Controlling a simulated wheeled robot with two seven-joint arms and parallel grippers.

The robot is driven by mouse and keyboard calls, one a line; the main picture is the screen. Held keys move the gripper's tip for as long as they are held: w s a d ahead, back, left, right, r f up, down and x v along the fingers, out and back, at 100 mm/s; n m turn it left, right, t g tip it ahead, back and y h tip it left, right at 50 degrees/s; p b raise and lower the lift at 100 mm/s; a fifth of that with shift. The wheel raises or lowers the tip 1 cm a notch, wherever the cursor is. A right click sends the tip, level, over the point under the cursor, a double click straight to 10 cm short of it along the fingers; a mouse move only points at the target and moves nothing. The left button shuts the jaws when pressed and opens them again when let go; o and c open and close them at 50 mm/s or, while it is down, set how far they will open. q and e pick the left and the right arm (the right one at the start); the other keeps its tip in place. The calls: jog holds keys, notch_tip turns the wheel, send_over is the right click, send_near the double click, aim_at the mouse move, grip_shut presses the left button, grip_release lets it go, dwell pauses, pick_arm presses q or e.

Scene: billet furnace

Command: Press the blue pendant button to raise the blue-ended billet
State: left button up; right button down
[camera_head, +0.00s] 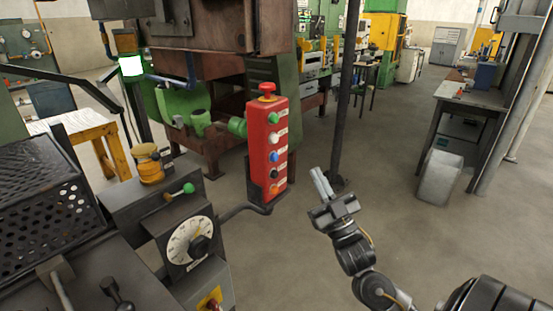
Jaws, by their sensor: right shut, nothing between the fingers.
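The red pendant box (264,150) stands upright in the middle of the head view, on a dark bracket. A red mushroom knob tops it. Its face carries a column of buttons: green, white, blue, black and orange. The blue button (273,157) is in the middle of the column. My right gripper (322,182) is shut and empty, to the right of the pendant and slightly lower than the blue button, apart from it in the picture. My left gripper is out of view. I cannot make out a blue-ended billet.
A dark console with a round dial (190,243) and a green-knobbed lever (188,188) stands left of the pendant. A dark vertical pole (345,100) rises behind my right gripper. A workbench (470,95) stands at right. Open floor lies between the pole and the bench.

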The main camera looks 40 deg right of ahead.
aim_at(274, 157)
jog(key=shift+w, duration=0.1)
jog(key=w+a+b, duration=0.1)
jog(key=w+a, duration=0.1)
jog(key=w, duration=0.6)
jog(key=shift+w+a, duration=0.15)
jog(key=shift+a, duration=0.1)
jog(key=shift+w+a, duration=0.1)
jog(key=shift+w, duration=0.1)
dwell(1.8)
jog(key=shift+w, duration=0.2)
